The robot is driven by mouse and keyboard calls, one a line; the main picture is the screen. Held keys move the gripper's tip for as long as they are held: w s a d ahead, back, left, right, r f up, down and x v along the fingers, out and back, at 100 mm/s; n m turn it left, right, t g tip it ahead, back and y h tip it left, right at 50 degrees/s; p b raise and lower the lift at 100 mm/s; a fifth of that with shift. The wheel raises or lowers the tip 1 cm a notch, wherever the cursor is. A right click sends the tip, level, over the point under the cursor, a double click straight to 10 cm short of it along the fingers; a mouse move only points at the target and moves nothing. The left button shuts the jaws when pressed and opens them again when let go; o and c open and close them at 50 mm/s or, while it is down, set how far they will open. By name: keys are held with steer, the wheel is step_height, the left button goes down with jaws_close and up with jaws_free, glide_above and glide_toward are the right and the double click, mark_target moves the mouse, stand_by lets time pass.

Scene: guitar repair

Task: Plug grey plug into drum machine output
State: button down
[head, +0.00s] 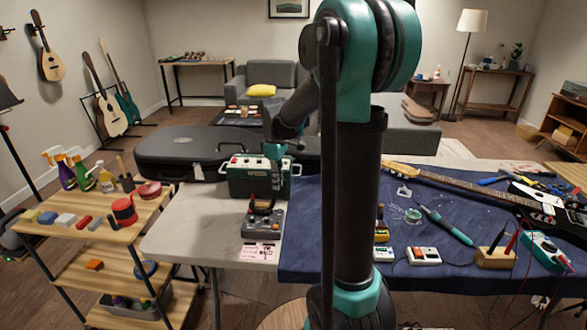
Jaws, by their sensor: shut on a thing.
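My gripper (277,184) points down in front of the teal amp-like box (243,182), on the light part of the table. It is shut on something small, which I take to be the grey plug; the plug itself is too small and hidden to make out. A grey box with small controls (262,222), which looks like the drum machine, sits below the gripper in the picture, nearer to me. A dark and reddish thing shows at its back edge. I cannot make out its output socket. The gripper looks apart from this box.
A pink note (260,253) lies at the table's front edge. A blue mat (305,250) holds small boxes (423,256), a soldering iron (447,226) and a guitar (470,190). A wooden cart (75,238) stands at left. My arm hides part of the mat.

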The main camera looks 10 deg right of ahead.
steer(key=shift+s+f, duration=0.2)
steer(key=shift+f, duration=0.05)
steer(key=shift+d+f, duration=0.2)
steer(key=shift+f, duration=3.05)
steer(key=shift+f, duration=1.15)
steer(key=c, duration=1.5)
jaws_free()
steer(key=shift+o, duration=0.3)
steer(key=o, duration=0.3)
steer(key=shift+o, duration=0.2)
